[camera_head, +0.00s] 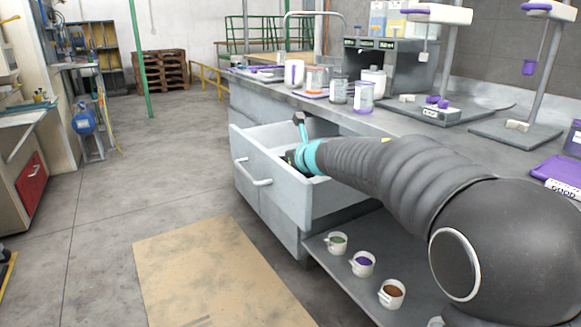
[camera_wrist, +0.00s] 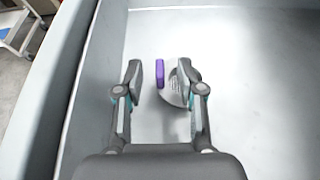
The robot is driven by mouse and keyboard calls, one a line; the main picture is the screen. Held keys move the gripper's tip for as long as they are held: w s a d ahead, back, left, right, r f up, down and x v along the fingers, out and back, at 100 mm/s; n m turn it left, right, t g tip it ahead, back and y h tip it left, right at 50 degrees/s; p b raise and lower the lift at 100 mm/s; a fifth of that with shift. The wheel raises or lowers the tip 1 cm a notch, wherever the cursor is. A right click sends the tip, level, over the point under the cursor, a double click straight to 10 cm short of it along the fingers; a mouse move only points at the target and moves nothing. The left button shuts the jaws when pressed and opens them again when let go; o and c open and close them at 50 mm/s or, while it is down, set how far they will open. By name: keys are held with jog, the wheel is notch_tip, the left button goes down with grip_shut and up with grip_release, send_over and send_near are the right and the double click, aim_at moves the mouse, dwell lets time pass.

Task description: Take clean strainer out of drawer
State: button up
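The drawer (camera_head: 262,195) is pulled out of the bench and stands open. In the wrist view, the strainer (camera_wrist: 173,95) lies on the drawer's pale floor, a grey slotted disc partly covered by the right finger. A purple bar (camera_wrist: 160,74), seemingly its handle, shows beside it between the fingers. I cannot tell how the two join. My gripper (camera_wrist: 159,82) is open, with its fingers apart on both sides of the purple bar, and nothing is clamped. In the head view, my gripper reaches into the drawer, and the strainer is hidden.
Jars and cups (camera_head: 337,90) stand on the bench top above the drawer. Three small cups (camera_head: 362,263) of coloured material stand on the lower shelf (camera_head: 335,270). A tan mat (camera_head: 210,275) lies on the floor before the bench. The drawer floor right of the strainer is bare.

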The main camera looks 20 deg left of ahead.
grip_shut()
jog(key=shift+r, duration=0.1)
